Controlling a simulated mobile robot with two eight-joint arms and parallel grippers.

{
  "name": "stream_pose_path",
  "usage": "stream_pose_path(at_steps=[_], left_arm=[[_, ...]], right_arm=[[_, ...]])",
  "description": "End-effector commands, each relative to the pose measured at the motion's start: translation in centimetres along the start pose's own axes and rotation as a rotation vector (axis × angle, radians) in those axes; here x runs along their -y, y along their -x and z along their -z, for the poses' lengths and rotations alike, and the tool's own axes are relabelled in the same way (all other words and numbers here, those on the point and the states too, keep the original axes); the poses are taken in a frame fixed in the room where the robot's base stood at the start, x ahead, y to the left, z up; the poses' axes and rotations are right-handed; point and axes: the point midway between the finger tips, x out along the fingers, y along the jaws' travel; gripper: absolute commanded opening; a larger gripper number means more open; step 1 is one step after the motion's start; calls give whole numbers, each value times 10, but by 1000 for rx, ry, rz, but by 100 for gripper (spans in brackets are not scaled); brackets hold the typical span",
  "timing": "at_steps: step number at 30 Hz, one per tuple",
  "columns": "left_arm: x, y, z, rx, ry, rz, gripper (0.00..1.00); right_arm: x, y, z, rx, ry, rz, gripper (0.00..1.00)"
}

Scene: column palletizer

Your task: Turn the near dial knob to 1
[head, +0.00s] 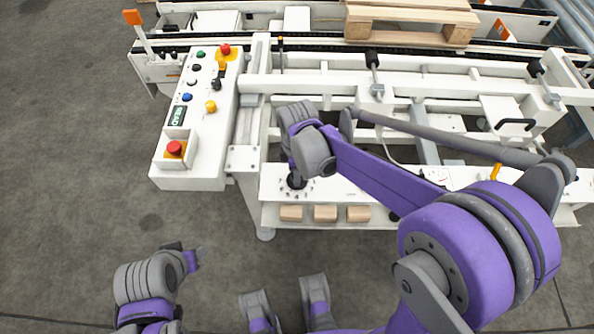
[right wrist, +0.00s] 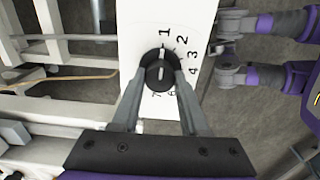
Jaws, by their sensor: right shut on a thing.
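The near dial knob (head: 297,181) is a black round knob on the white panel at the machine's near side. In the right wrist view the knob (right wrist: 160,71) has a pale pointer line along it, and printed numbers run around its right side, with 1 above it. The line points up, roughly at the 1; the fingers partly cover the lower numbers. My right gripper (right wrist: 160,84) is shut on the knob, one finger on each side. My left gripper (head: 188,256) hangs over the floor at the lower left, apart from the machine; its jaw opening is unclear.
Three wooden blocks (head: 325,213) sit on a ledge below the panel. A control box (head: 205,115) with coloured buttons stands to the left. An orange lever (head: 496,171) is at the panel's right. A pallet (head: 410,18) lies at the back. The floor at left is clear.

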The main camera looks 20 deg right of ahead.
Motion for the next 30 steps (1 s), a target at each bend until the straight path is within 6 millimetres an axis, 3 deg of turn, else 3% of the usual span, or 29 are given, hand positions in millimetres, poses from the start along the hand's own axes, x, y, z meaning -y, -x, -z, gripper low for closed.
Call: stream_pose_path(at_steps=[2, 3, 8, 19, 30], left_arm=[[0, 0, 0, 0, 0, 0, 50], [0, 0, 0, 0, 0, 0, 50], [0, 0, 0, 0, 0, 0, 50], [0, 2, 1, -1, 0, 0, 50], [0, 16, 8, -6, 0, 0, 50]], right_arm=[[0, 0, 0, 1, 1, -1, 0], [0, 0, 0, 1, 1, -1, 47], [0, 0, 0, 1, 1, -1, 74], [0, 7, 0, 0, 0, -1, 74], [0, 77, 0, 0, 0, -1, 74]])
